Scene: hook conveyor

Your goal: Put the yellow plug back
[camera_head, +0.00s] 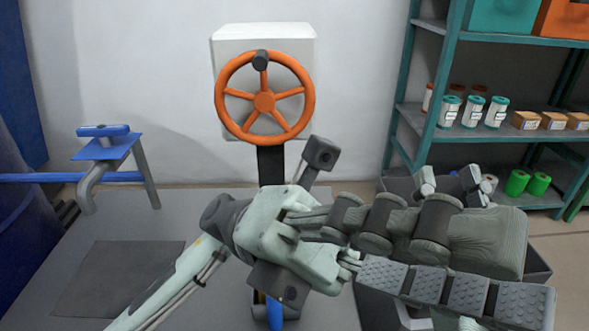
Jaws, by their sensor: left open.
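I see no yellow plug; it may be hidden behind my arm or out of view. My left gripper (529,276) fills the lower right middle of the head view. Its arm comes in from the lower left and its fingers point right. The two long, ribbed grey fingers are apart, and I see nothing held between them.
An orange handwheel (264,101) stands on a dark post before a white wall box (302,38). A blue-topped metal stand (105,145) is at left. A teal shelf (446,75) holds bottles and boxes at right. A dark bin (537,266) lies partly behind my gripper.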

